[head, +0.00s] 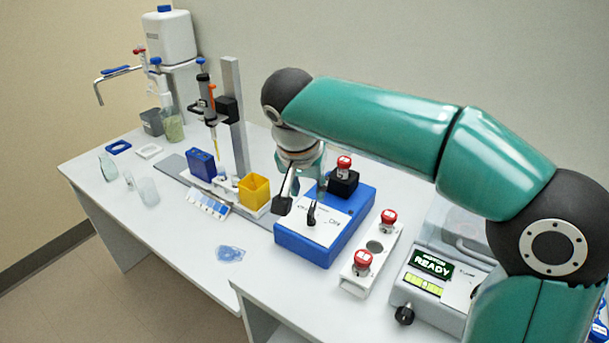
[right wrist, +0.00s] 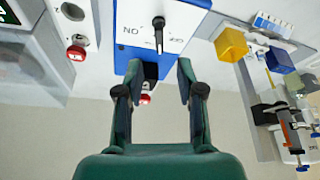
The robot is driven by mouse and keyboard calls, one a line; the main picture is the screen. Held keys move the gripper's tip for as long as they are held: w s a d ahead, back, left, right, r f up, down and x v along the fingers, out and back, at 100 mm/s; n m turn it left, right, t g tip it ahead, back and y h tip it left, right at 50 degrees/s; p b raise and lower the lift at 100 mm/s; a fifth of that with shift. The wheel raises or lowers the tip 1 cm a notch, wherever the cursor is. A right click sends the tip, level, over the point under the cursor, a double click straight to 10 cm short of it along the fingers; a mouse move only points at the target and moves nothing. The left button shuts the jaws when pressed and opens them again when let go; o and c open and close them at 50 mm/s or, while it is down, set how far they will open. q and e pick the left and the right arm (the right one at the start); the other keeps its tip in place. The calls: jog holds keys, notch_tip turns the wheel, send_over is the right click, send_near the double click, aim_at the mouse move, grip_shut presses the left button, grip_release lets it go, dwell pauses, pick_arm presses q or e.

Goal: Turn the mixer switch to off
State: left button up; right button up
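The mixer is a blue box (head: 308,246) with a white top panel, and it also shows in the right wrist view (right wrist: 122,57). Its black switch (head: 312,214) stands on the panel between two printed labels; I cannot tell for sure which one it points to. The switch shows in the right wrist view (right wrist: 158,32) beyond the fingertips. A red-capped vial (head: 344,163) stands in a black holder at the mixer's back. My right gripper (head: 300,190) is over the mixer, beside and above the switch. Its fingers (right wrist: 157,80) are apart with nothing gripped. My left gripper is not in view.
A white rack (head: 357,281) with red-capped vials stands right of the mixer, then a device (head: 428,275) reading READY. A yellow bin (head: 254,191), a blue box (head: 201,164) and a pipette stand (head: 235,115) are left. A blue puddle-like patch (head: 231,254) lies at the front edge.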

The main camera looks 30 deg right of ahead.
jog(key=shift+v, duration=2.15)
